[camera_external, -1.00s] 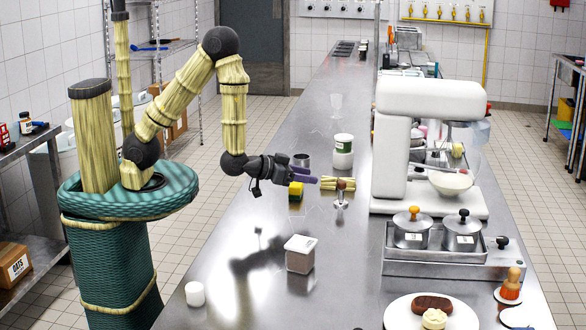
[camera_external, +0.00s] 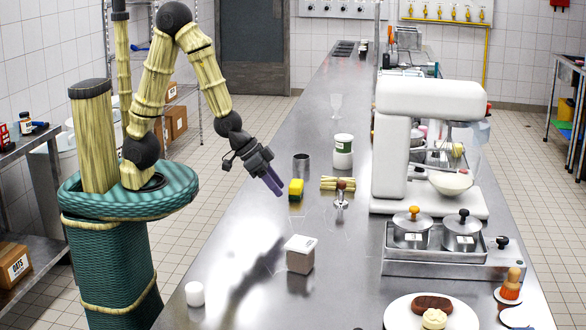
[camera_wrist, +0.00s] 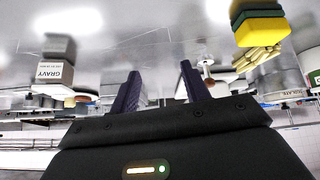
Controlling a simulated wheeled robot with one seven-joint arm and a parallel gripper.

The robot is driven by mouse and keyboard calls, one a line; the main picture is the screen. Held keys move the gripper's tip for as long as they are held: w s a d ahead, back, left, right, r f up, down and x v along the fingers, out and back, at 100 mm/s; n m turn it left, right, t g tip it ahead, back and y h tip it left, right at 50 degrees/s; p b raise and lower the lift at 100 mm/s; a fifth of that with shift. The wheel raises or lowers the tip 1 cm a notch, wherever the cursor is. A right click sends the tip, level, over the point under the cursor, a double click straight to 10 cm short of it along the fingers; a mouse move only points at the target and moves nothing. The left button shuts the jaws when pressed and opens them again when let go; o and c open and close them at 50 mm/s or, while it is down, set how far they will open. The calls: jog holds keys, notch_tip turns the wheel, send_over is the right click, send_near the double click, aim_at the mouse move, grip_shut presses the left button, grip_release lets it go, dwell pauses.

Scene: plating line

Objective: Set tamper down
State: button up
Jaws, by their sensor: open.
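A small upright shape that looks like the tamper (camera_wrist: 207,68) shows in the wrist view, to the right of the fingers. My gripper (camera_external: 276,190) is open and empty above the counter, left of the tamper and apart from it. Its two purple fingers (camera_wrist: 160,72) stand apart in the wrist view with nothing between them.
A yellow-green sponge (camera_external: 296,190) and a metal cup (camera_external: 301,163) stand close to my gripper. The yellow stick bundle (camera_external: 330,183) lies behind the tamper. A white-lidded box (camera_external: 300,258) stands in front. A white mixer (camera_external: 392,150) stands right. The counter's near left is mostly bare.

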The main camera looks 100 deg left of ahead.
jog(key=s+r+m+g, duration=0.1)
jog(key=s+g, duration=0.3)
jog(key=s, duration=0.6)
jog(key=shift+s+a+r+m+g, duration=0.25)
jog(key=shift+s+r+m+g, duration=0.15)
jog(key=shift+r, duration=0.15)
jog(key=p+v, duration=0.3)
jog(key=shift+w+r, duration=0.15)
jog(key=shift+w, duration=0.2)
